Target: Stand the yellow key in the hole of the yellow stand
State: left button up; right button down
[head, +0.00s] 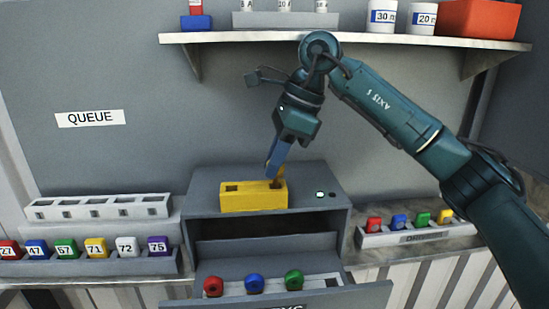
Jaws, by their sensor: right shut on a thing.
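The yellow stand (252,200) is a long block on top of the grey cabinet. A dark square hole shows at its left end, and a second dark spot shows at its right end. My right gripper (276,167) points down over the right end of the stand, its blue fingers shut. A small dark-yellow piece, the yellow key (280,175), shows at the fingertips and is mostly hidden by them. Its lower end meets the dark spot in the stand's top; I cannot tell how deep it sits. My left gripper is not in view.
The cabinet (325,208) has an open drawer (320,298) with red, blue and green round pieces. Numbered coloured blocks and an empty white rack (98,208) stand left. A tray (415,237) of coloured pieces stands right. A shelf (400,41) runs above.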

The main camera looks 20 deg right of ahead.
jog(key=shift+f, duration=0.1)
jog(key=shift+f+b, duration=0.4)
jog(key=shift+f, duration=0.2)
jog(key=shift+f, duration=0.2)
jog(key=c, duration=1.4)
grip_release()
jog(key=shift+o, duration=0.2)
jog(key=v, duration=0.7)
jog(key=shift+r+b, duration=0.3)
jog(key=shift+d, duration=0.15)
